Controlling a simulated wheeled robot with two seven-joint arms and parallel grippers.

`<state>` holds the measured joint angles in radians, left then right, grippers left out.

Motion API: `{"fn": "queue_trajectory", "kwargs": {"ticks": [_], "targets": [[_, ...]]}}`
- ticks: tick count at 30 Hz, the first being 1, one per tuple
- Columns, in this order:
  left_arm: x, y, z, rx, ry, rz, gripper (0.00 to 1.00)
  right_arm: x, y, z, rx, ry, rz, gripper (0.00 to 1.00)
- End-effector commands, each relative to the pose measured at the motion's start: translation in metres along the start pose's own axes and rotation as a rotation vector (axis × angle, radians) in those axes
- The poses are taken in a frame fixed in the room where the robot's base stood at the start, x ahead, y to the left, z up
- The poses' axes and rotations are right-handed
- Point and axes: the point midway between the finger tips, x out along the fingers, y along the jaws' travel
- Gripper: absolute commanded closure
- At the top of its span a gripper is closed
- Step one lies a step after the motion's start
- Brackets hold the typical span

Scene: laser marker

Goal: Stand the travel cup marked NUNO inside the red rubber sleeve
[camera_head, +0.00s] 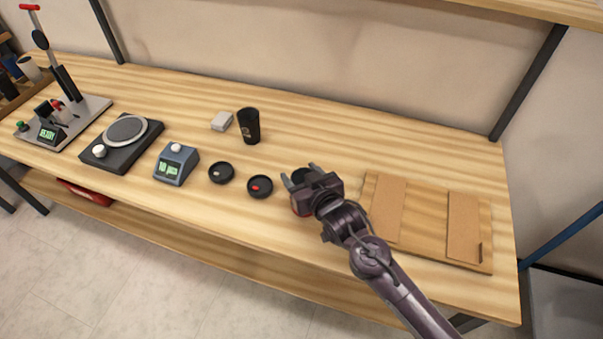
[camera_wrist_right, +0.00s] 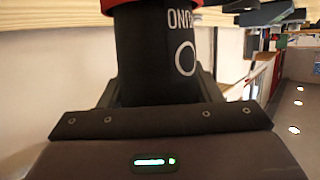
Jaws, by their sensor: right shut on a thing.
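The black travel cup marked NUNO (camera_wrist_right: 157,50) fills the middle of the right wrist view, its lettering upside down there. My right gripper (camera_head: 302,178) is shut on it, over the table left of the wooden board. The red rubber sleeve (camera_head: 301,212) shows as a small red edge under the gripper in the head view. In the wrist view its red rim (camera_wrist_right: 150,4) meets the cup's base end at the top edge. How deep the cup sits in it is hidden. My left gripper is not in view.
Another black cup (camera_head: 249,126) stands behind, beside a white block (camera_head: 222,121). Two small dark dishes (camera_head: 221,172) (camera_head: 260,187) lie left of my gripper. A blue display box (camera_head: 175,168), a turntable (camera_head: 122,142) and a press (camera_head: 62,120) stand farther left. A board (camera_head: 425,226) lies right.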

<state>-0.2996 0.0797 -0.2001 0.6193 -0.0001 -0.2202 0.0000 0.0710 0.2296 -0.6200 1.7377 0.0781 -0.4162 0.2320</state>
Motion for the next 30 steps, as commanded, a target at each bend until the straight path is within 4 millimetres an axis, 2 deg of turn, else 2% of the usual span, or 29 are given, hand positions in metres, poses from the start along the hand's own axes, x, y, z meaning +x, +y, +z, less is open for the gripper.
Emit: {"fn": "queue_trajectory", "kwargs": {"ticks": [19,20,25,30], "targets": [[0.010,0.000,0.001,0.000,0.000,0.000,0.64,0.005,0.000,0.015,0.000,0.002,0.000,0.51],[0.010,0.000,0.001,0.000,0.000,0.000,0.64,0.005,0.000,0.015,0.000,0.003,0.000,0.40],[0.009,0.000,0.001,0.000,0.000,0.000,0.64,0.005,0.000,0.015,0.000,0.002,0.000,0.17],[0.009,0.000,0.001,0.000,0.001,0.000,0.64,0.005,0.000,0.015,0.000,0.001,0.000,0.17]]}}
